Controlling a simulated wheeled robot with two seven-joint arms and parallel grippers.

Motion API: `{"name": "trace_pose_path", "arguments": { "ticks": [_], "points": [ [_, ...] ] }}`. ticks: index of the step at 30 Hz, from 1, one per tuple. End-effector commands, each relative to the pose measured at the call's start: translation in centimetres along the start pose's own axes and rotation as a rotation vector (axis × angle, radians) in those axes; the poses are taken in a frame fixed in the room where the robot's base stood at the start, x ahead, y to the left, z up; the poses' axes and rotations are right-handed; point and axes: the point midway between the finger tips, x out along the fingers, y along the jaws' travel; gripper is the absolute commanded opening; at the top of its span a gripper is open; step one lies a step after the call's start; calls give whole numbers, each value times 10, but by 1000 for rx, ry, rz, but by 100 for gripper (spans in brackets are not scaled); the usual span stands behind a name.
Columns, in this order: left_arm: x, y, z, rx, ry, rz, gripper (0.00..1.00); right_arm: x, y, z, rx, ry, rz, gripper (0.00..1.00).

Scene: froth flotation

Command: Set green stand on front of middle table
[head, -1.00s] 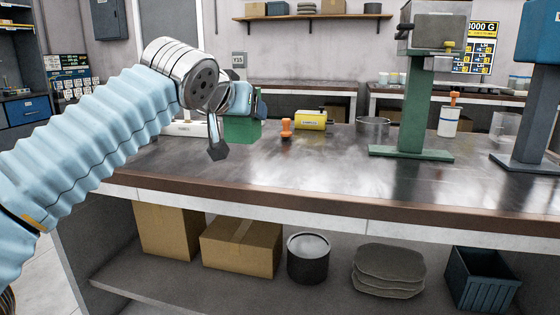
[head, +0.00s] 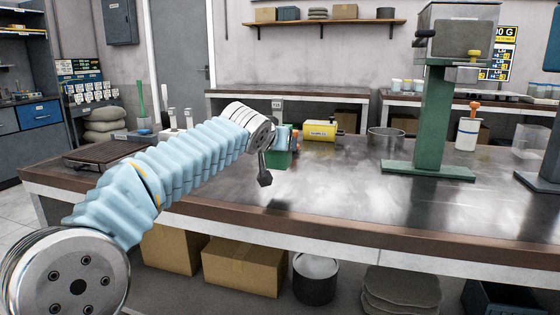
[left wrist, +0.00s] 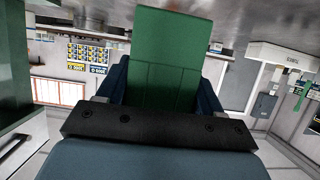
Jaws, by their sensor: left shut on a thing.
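The green stand (head: 280,159) is a block-like green piece at the end of my left arm in the head view, over the left part of the middle table (head: 340,185). My left gripper (head: 284,136) is shut on it; the wrist partly hides both. In the left wrist view, the green stand (left wrist: 168,55) sits between the dark blue fingers. I cannot tell whether its base touches the tabletop. The table's front edge lies nearer to me than the stand. My right gripper is not in view.
Behind the stand are a yellow box (head: 320,132) and a partly hidden orange item. A metal pan (head: 386,139) and a tall machine on a green column (head: 432,120) stand to the right. A dark tray (head: 105,152) lies at left. The front middle tabletop is clear.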

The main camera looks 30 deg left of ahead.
Motion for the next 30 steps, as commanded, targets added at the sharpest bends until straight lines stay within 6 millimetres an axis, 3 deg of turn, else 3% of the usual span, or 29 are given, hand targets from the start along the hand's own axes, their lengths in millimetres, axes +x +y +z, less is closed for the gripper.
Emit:
{"name": "trace_pose_path", "arguments": {
  "ticks": [8,13,25,26,30],
  "points": [
    [23,1,12,1,-1,0,34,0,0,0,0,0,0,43],
    [35,1,39,0,0,0,34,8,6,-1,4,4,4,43],
    [37,1,44,-1,2,0,34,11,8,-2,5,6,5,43],
    [36,1,43,-1,1,0,69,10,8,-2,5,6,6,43],
    [36,1,42,0,1,0,90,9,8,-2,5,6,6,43]
  ]
}}
